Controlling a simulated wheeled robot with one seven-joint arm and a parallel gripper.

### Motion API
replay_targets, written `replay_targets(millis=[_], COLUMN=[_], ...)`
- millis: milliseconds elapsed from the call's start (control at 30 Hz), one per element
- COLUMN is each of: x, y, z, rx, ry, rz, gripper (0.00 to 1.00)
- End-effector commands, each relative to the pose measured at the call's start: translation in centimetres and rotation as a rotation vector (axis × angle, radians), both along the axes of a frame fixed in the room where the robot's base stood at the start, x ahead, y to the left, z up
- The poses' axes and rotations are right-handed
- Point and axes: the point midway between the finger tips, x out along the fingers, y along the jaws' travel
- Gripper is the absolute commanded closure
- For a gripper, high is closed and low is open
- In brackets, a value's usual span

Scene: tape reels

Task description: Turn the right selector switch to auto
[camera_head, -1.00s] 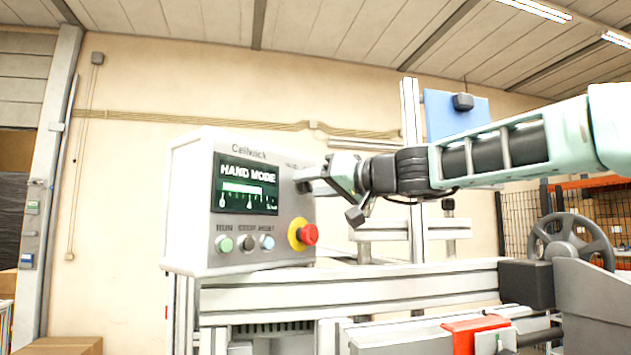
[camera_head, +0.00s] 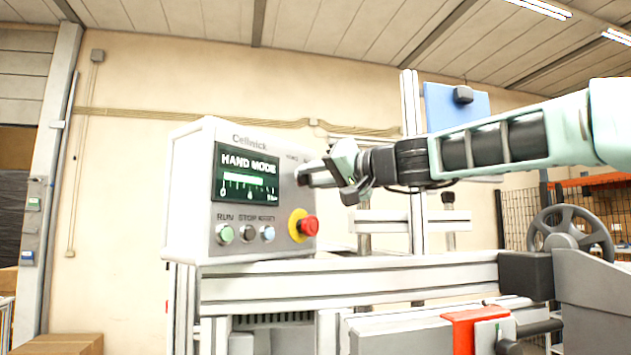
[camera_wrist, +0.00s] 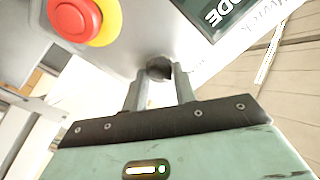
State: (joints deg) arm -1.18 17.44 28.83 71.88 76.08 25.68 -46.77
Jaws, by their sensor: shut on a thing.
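The grey control box (camera_head: 189,236) stands at the left of the machine frame, and its screen (camera_head: 246,175) reads "HAND MODE". My gripper (camera_head: 303,173) is at the upper right of the box's front panel. In the wrist view my gripper (camera_wrist: 160,90) has its two fingers on either side of a dark round selector switch (camera_wrist: 159,68) and is shut on it. The switch's handle and pointer are mostly hidden between the fingers. The lettering above the switch is partly covered in the head view.
A red emergency stop button (camera_head: 308,226) on a yellow ring sits just below my gripper. The run, stop and reset buttons (camera_head: 246,233) are under the screen. A handwheel (camera_head: 567,236) and a red bracket (camera_head: 462,335) are at the right.

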Motion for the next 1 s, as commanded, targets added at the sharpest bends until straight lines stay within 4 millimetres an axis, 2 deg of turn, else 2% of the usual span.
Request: replay_targets(millis=[600,1000], x=[0.11,0.09], y=[-0.07,-0.04], z=[-0.2,-0.2], rx=[0.339,0.504], ry=[0.469,0.698], rz=[-0.001,-0.001], gripper=[0.95,0.95])
